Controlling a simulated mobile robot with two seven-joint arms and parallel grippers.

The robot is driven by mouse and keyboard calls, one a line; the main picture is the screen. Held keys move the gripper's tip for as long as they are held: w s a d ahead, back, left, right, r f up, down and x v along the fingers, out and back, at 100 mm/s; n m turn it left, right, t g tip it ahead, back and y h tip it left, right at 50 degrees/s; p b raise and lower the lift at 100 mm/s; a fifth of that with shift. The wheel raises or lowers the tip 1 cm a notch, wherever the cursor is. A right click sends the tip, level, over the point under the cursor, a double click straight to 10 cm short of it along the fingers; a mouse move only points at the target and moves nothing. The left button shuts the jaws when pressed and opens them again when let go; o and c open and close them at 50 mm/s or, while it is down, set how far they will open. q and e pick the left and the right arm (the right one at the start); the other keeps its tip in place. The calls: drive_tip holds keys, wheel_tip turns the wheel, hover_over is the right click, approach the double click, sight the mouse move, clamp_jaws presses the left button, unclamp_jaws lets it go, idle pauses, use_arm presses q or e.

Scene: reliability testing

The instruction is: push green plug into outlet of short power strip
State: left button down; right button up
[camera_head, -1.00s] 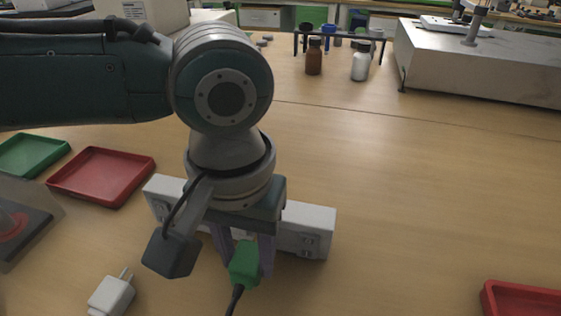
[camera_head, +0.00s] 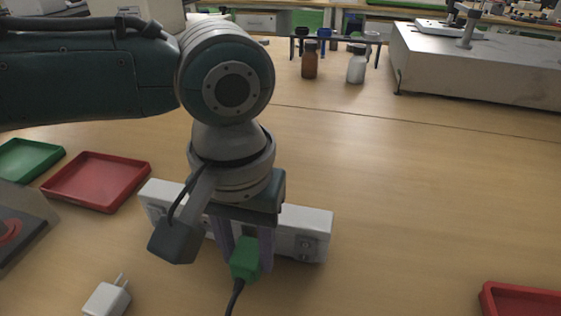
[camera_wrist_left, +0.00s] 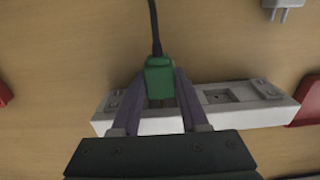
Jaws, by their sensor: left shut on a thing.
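The green plug (camera_head: 244,259) with its black cord is held between the fingers of my left gripper (camera_head: 243,250). In the left wrist view the plug (camera_wrist_left: 159,78) sits between the purple finger pads of the gripper (camera_wrist_left: 160,88), its cord running away from the strip. The short white power strip (camera_head: 306,232) lies on the table behind the plug; it also shows in the left wrist view (camera_wrist_left: 252,112). The plug is at the strip's middle, close against its near face. Whether its prongs are in an outlet is hidden. My right gripper is not in view.
A white charger (camera_head: 107,299) lies at the front left. A red tray (camera_head: 97,205) and a green tray (camera_head: 28,160) are at the left, another red tray (camera_head: 520,286) at the front right. Brown (camera_head: 309,64) and white (camera_head: 356,67) bottles stand at the back. The table's middle right is clear.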

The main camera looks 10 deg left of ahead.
use_arm(q)
drive_tip(key=shift+p, duration=0.85)
idle(0.7)
drive_tip(key=shift+w, duration=0.55)
drive_tip(key=shift+p, duration=0.45)
idle(1.5)
drive_tip(key=shift+w+b, duration=0.45)
idle(0.3)
drive_tip(key=shift+c, duration=1.7)
unclamp_jaws()
